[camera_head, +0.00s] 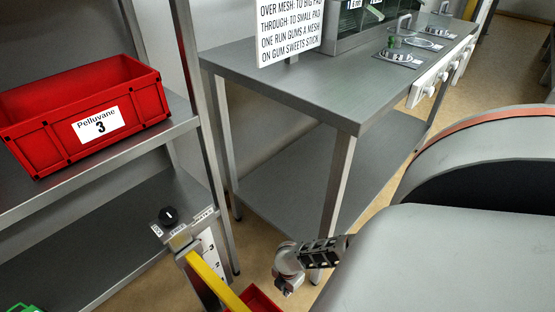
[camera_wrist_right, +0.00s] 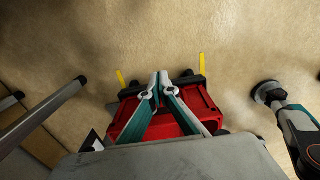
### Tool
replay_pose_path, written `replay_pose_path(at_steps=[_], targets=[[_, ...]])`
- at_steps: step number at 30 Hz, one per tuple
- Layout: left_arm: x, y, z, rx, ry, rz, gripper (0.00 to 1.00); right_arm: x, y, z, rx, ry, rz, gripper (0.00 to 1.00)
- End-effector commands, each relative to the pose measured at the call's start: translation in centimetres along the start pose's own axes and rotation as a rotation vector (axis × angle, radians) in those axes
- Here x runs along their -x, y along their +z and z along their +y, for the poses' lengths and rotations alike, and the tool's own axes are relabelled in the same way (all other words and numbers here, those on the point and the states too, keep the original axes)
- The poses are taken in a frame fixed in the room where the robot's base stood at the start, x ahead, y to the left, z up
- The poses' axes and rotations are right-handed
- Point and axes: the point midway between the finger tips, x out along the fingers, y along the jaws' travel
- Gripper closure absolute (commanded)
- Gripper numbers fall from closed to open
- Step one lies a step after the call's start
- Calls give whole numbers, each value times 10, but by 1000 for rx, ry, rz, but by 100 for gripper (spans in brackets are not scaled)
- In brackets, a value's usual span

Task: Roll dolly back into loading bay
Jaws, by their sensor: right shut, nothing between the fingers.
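A red dolly (camera_wrist_right: 190,115) with black wheels sits on the tan floor in the right wrist view, just beyond and below my right gripper (camera_wrist_right: 160,84). The gripper's fingers are shut and empty, and they overlap the dolly in the picture. I cannot tell whether they touch it. In the head view my right gripper (camera_head: 286,284) shows low, in front of the steel table. A red piece (camera_head: 262,301) beside it at the bottom edge is mostly cut off, likely the dolly. My left gripper is not visible.
Two yellow strips (camera_wrist_right: 121,78) flank the dolly. A steel table (camera_head: 290,80) stands ahead. At left, a shelf rack (camera_head: 100,155) holds a red crate (camera_head: 85,100) labelled Pelluvane 3. A dial (camera_head: 168,215) and yellow bar (camera_head: 215,280) stand near its post. Floor beyond the dolly is clear.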

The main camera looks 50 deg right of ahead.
Motion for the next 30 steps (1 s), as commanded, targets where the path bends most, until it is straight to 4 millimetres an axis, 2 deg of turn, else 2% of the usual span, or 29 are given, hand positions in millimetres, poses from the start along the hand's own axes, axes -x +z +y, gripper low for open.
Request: replay_pose_path(at_steps=[1,3,13,14,15,21,30], targets=[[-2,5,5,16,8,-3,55,-16,1,-9,-1,-14,-2,100],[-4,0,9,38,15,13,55,-31,1,-12,0,-19,-3,100],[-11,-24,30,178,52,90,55,-96,1,-15,0,-22,-2,100],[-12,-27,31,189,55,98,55,-98,-1,-13,0,-19,-1,100],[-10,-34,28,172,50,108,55,-89,-12,-5,4,-7,2,100],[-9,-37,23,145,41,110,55,-84,-34,0,2,0,1,100],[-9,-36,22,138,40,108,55,-86,-40,-2,1,-3,0,100]])
